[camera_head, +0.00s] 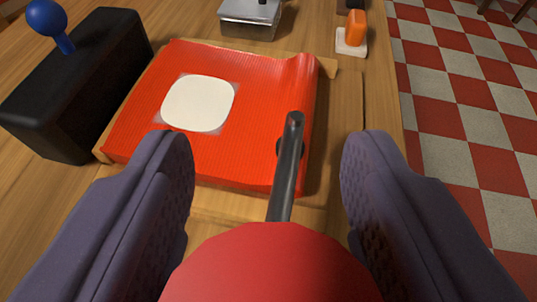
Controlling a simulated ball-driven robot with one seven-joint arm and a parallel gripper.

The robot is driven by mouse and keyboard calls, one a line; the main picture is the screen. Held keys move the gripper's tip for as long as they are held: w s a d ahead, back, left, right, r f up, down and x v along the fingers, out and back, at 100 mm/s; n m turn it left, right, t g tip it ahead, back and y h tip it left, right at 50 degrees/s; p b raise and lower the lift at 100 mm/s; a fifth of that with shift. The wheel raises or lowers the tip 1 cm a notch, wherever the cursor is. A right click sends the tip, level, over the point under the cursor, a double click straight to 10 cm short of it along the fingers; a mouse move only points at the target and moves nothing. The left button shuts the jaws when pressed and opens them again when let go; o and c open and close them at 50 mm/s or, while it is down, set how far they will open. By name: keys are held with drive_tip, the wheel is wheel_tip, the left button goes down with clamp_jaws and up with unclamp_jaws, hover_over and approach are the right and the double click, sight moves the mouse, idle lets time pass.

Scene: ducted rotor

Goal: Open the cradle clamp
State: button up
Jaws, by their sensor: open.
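My gripper (268,150) is open, with its two purple padded fingers apart at left and right. Between them, at the bottom, is a large red rounded knob (268,265), close to the camera. A dark lever rod (288,170) runs from behind the knob up to the right edge of a red ribbed piece (250,150). I see no finger clearly touching the knob. The lever may belong to the cradle clamp, but no label shows this. The red piece has a white rounded patch (198,103) and lies on a wooden board (210,207).
A black box (75,95) with a blue ball-topped lever (48,20) stands at left. A metal box (250,18) is at the back. An orange switch (354,26) on a pale base is at back right. The table (382,95) ends at right, above a checkered floor (470,110).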

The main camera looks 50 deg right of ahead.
clamp_jaws()
drive_tip(key=shift+s+a+f+b, duration=0.2)
drive_tip(key=shift+a+b, duration=0.05)
drive_tip(key=shift+b, duration=0.2)
drive_tip(key=a+t+h+b, duration=0.1)
drive_tip(key=s+t+h+b, duration=0.1)
drive_tip(key=shift+s+a+f+n+b, duration=0.1)
drive_tip(key=shift+a+f+n+b, duration=0.2)
drive_tip(key=shift+a+f, duration=0.1)
drive_tip(key=shift+s+a+r+t+h+b, duration=0.15)
drive_tip(key=shift+s+a+t+h+b, duration=0.25)
drive_tip(key=shift+t+h+b, duration=0.2)
unclamp_jaws()
drive_tip(key=shift+r, duration=0.1)
